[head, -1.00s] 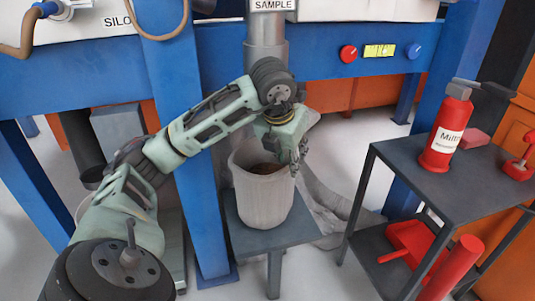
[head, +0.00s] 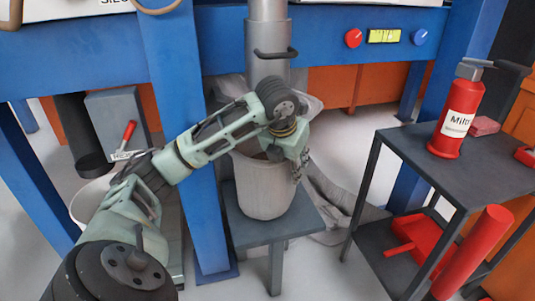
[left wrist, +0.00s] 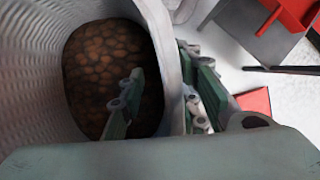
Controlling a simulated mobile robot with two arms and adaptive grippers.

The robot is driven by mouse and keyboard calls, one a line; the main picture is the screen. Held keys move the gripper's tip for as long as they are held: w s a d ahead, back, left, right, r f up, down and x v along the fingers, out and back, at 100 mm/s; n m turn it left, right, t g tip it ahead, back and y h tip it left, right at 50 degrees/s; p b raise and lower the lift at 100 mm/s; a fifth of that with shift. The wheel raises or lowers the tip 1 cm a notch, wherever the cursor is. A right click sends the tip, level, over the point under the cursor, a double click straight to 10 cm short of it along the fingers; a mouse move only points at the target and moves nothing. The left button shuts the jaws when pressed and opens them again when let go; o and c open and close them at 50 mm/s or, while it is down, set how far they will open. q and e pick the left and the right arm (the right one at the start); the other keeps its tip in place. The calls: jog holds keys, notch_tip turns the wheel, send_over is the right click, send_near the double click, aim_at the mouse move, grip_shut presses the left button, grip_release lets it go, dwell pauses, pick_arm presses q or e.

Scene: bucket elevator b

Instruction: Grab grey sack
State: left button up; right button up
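A crumpled grey, cloth-like sack (head: 335,205) lies on the floor behind and right of the small grey stool (head: 285,233). More grey cloth (head: 232,88) shows behind the metal pipe. A pale grey ribbed bucket (head: 262,192) stands on the stool, with brown lumps (left wrist: 110,70) inside in the left wrist view. My left gripper (head: 297,168) points down at the bucket's right rim. In the left wrist view its fingers (left wrist: 163,100) are apart, one inside the bucket and one outside, with the wall between them. My right gripper is out of view.
A blue post (head: 185,140) stands left of the stool. The metal pipe (head: 267,40) with a dark handle hangs over the bucket. A dark shelf table (head: 465,165) at right carries a red bottle (head: 457,120); a red tray (head: 418,243) is below.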

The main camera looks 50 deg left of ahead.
pick_arm(q)
grip_shut()
dwell(0.6)
jog(key=shift+a+r, duration=0.1)
